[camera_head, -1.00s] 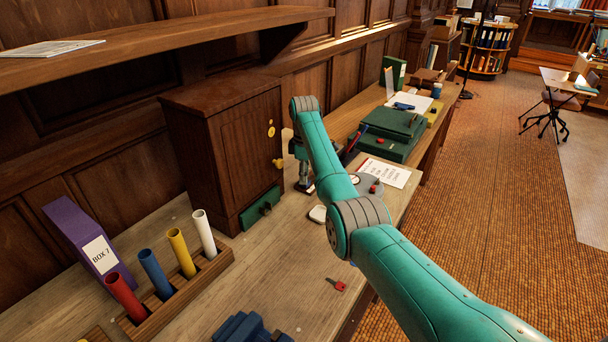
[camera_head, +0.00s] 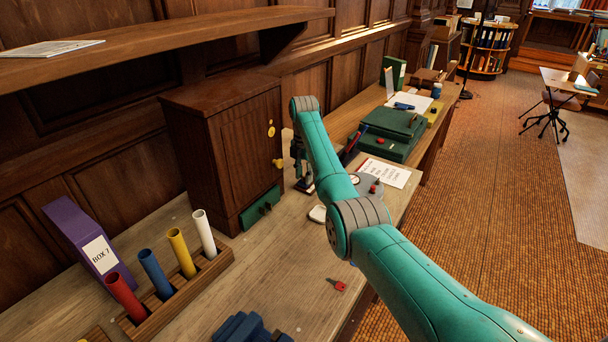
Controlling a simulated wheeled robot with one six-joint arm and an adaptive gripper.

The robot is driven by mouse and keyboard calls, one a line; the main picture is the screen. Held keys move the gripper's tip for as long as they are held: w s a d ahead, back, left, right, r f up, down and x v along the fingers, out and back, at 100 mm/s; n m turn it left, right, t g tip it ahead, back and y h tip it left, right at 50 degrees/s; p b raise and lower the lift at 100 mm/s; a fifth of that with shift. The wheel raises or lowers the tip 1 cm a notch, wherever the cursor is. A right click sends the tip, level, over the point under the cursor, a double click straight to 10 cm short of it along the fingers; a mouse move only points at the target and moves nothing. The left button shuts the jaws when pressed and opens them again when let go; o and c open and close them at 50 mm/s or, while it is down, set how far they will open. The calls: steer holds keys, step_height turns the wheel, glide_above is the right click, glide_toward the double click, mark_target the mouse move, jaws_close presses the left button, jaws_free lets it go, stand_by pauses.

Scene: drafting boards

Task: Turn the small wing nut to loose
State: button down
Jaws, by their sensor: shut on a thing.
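My teal arm reaches in from the lower right to the bench beside the brown cabinet. My gripper (camera_head: 303,184) points down at the bench just right of the cabinet, small and partly behind my arm. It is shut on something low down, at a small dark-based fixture. The small wing nut itself cannot be made out; the jaws and arm cover that spot.
The brown cabinet (camera_head: 225,150) with yellow knobs and a green drawer (camera_head: 261,209) stands close left of my gripper. A grey round object (camera_head: 367,184), a paper sheet (camera_head: 386,173) and a green case (camera_head: 392,134) lie to the right. A red key-like piece (camera_head: 337,285) lies in front.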

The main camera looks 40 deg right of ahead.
steer(key=n, duration=0.4)
steer(key=shift+n, duration=2.2)
steer(key=c, duration=0.8)
jaws_free()
step_height(320, 180, up, 12)
